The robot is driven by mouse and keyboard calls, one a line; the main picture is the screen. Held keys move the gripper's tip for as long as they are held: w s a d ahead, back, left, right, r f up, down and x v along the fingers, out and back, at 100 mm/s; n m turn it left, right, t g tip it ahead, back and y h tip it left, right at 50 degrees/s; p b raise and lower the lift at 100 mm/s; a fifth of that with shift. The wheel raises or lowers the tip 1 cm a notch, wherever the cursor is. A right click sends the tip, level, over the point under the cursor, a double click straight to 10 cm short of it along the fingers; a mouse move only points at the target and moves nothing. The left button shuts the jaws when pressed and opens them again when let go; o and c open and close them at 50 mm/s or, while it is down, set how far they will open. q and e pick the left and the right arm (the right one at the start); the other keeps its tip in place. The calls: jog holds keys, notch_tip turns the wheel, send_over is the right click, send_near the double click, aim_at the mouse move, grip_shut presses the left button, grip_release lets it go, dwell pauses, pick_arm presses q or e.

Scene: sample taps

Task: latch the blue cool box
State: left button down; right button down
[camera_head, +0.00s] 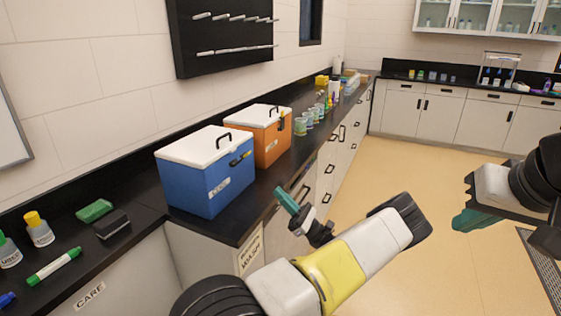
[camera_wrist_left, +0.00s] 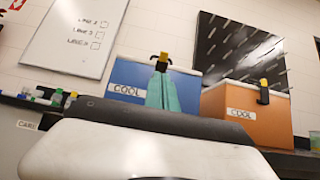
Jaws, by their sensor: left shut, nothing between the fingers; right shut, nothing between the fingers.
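The blue cool box (camera_head: 205,188) stands on the black counter with its white lid (camera_head: 200,146) down. Its black and yellow latch (camera_head: 240,159) sticks outward from the front, unlike the orange box's latch, which hangs flat. In the left wrist view the blue box (camera_wrist_left: 185,88) is behind the latch (camera_wrist_left: 162,60) and my fingers. My left gripper (camera_head: 287,201) is shut and empty, in front of the box and apart from it in the head view. Its teal fingers (camera_wrist_left: 162,92) point toward the latch. My right gripper (camera_head: 470,220) is shut and empty over the floor at the right.
An orange cool box (camera_head: 270,140) stands just beyond the blue one. Several jars (camera_head: 310,118) line the counter past it. The floor aisle is open.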

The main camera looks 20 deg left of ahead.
pick_arm(q)
jog(key=shift+w+d+f+m+t, duration=0.15)
jog(key=shift+w+d+m+t, duration=0.05)
jog(key=shift+d+m+t, duration=0.25)
jog(key=shift+a, duration=0.1)
jog(key=s+x, duration=0.1)
jog(key=x, duration=1.3)
jog(key=shift+w, duration=0.45)
jog(key=shift+r, duration=0.25)
